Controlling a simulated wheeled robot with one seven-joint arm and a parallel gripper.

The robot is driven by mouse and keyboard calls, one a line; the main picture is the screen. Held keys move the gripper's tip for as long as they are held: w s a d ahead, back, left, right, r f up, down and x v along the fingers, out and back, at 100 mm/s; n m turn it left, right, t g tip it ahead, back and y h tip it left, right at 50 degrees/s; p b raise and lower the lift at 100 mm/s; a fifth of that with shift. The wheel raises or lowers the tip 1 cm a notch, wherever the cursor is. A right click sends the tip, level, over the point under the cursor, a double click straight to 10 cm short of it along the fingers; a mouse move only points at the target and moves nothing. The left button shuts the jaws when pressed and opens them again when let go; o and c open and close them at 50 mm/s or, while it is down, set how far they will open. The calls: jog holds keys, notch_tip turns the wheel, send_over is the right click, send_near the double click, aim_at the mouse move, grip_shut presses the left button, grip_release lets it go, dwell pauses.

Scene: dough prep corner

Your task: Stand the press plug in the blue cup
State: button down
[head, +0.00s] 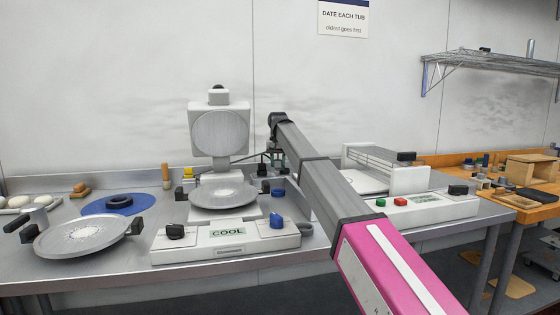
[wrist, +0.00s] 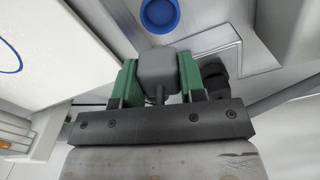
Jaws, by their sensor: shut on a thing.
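In the wrist view my gripper (wrist: 158,75) has its green fingers shut on a grey block-shaped plug (wrist: 158,68), the press plug, with a thin stem toward the palm. The blue cup (wrist: 160,10) shows at the top edge of the wrist view, beyond the plug and apart from it. My gripper (head: 270,160) is small and dark there, above and behind the cup; the plug cannot be made out in that view.
The press (head: 225,233) stands left of the cup, its round upper plate (head: 220,133) raised and its display reading COOL. A small black piece (head: 265,187) is beside the cup. A white machine (head: 430,208) with green and red buttons stands right. A blue mat (head: 92,208) lies left.

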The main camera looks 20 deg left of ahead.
jog(key=shift+f, duration=0.1)
dwell(0.3)
jog(key=shift+f, duration=3.8)
jog(key=shift+f, duration=1.1)
jog(key=c, duration=0.6)
grip_release()
jog(key=shift+r, duration=0.1)
jog(key=shift+w+r, duration=0.1)
jog(key=shift+r, duration=3.85)
